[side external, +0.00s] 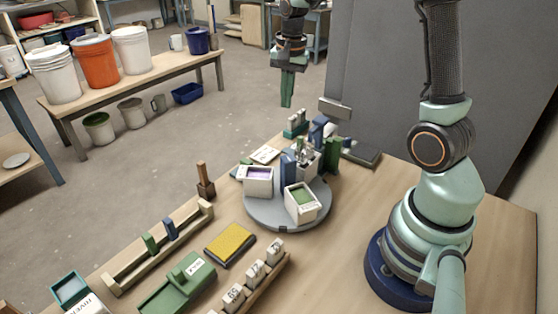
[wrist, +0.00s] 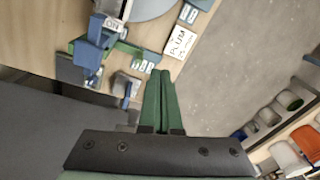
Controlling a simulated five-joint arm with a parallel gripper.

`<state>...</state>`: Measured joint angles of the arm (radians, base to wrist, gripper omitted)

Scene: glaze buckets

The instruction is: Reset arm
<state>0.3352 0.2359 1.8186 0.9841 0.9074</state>
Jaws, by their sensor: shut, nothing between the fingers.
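My gripper (side external: 287,104) hangs high above the far end of the workbench, its green fingers pointing down. In the wrist view its two green fingers (wrist: 160,73) lie side by side, closed with nothing between them. The arm reaches in from above at the top of the side view, clear of everything on the bench. A round grey turntable (side external: 262,221) stands on the bench, lower and nearer than the gripper.
A label card reading PLUM (wrist: 179,42) shows in the wrist view. A grey panel (side external: 375,80) stands behind the bench. Air around the gripper is free.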

